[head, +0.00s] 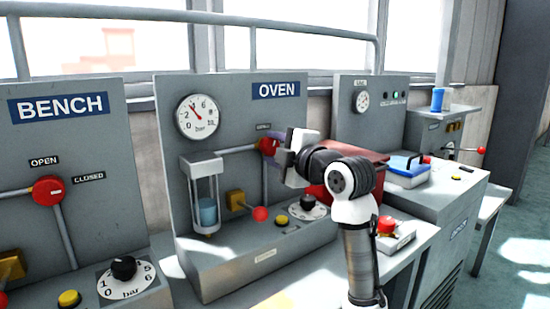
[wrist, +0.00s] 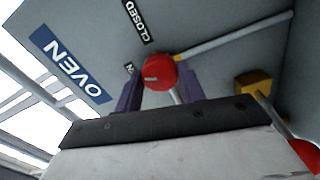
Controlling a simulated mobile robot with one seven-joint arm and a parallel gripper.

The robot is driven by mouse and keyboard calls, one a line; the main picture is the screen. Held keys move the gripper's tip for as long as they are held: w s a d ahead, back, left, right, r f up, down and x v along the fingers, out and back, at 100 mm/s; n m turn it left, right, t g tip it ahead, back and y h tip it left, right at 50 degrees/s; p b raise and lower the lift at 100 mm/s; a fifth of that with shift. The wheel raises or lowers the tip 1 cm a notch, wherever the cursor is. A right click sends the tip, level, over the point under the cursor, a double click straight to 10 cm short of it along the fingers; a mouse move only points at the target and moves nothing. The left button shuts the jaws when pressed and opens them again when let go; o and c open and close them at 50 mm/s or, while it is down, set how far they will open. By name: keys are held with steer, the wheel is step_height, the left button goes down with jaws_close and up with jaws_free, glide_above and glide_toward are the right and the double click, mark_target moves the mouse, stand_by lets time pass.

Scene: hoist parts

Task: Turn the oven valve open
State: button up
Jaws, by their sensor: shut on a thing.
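The oven valve is a round red knob (head: 268,147) on the grey OVEN panel (head: 240,130), at a pipe joint right of the gauge. In the wrist view the red knob (wrist: 160,72) sits between the two purple fingers of my gripper (wrist: 160,80), one on each side, and they are shut on it. A CLOSED label (wrist: 138,20) shows beside the knob; another label is mostly hidden behind a finger. In the head view my gripper (head: 283,150) covers part of the knob, so its turn angle is hard to tell.
Below the valve are a yellow fitting with a red-tipped lever (head: 260,214), a glass cylinder (head: 206,200) and a black dial (head: 307,203). The BENCH panel (head: 75,130) stands left. A red box (head: 352,163) and blue-lidded case (head: 408,170) are right, behind my arm.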

steer(key=shift+n+b, duration=0.9)
steer(key=shift+n, duration=1.3)
steer(key=o, duration=1)
steer(key=b+v, duration=0.1)
steer(key=v, duration=1.3)
